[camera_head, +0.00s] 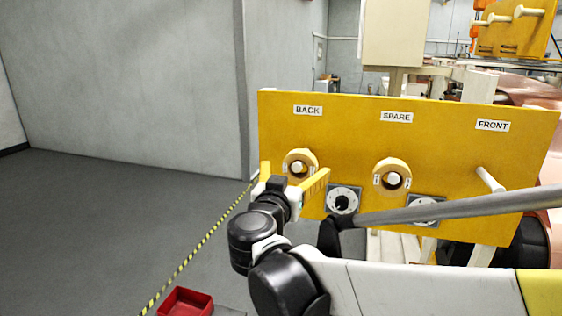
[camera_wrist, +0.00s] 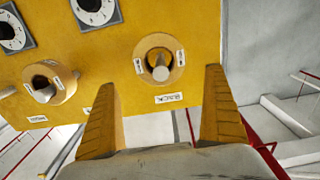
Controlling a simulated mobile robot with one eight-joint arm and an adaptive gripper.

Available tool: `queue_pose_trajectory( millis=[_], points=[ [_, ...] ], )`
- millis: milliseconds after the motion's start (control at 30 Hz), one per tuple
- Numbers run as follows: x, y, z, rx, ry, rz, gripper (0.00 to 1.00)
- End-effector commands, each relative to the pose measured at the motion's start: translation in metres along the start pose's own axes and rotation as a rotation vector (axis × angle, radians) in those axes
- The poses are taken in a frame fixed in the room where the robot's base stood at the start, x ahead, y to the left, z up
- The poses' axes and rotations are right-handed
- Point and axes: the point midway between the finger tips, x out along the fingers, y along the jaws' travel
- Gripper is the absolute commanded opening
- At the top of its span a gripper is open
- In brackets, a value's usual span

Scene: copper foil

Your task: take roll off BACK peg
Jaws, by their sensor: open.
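The yellow panel (camera_head: 345,125) carries labels BACK, SPARE and FRONT. A yellow roll with small white tags (camera_head: 287,158) hangs around the white BACK peg (camera_head: 297,168). In the wrist view, upside down, the BACK roll (camera_wrist: 143,55) and its peg (camera_wrist: 160,73) show ahead of and between my fingers. My gripper (camera_head: 296,178) is open and empty in front of the BACK roll, its fingers apart to either side. In the wrist view my gripper (camera_wrist: 162,85) touches nothing that I can see.
A second roll (camera_head: 404,167) hangs on the SPARE peg (camera_head: 394,180). The FRONT peg (camera_head: 489,179) is bare. Dials (camera_head: 343,200) sit below the rolls. A red bin (camera_head: 186,302) stands on the floor at lower left. Floor left of the panel is clear.

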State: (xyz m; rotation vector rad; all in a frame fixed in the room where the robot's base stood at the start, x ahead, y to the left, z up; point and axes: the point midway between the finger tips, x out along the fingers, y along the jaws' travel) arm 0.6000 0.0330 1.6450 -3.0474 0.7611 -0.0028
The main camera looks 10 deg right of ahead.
Motion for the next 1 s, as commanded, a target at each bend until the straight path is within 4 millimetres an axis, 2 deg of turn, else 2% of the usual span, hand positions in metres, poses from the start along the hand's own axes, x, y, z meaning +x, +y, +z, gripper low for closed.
queue_pose_trajectory(
  millis=[233, 500, 767, 800, 867, 900, 1000],
  points=[
    [0.024, 0.0, 0.001, -0.001, -0.001, 0.003, 1.0],
    [0.062, -0.002, 0.003, -0.001, -0.001, 0.002, 1.0],
    [0.067, -0.002, 0.005, -0.001, -0.002, 0.0, 1.0],
    [0.067, -0.002, 0.005, -0.001, -0.002, 0.0, 0.97],
    [0.067, -0.002, 0.005, -0.001, -0.002, 0.0, 0.79],
    [0.067, -0.002, 0.005, -0.001, -0.002, 0.0, 0.66],
    [0.067, -0.002, 0.005, -0.001, -0.002, 0.0, 0.41]
  ],
)
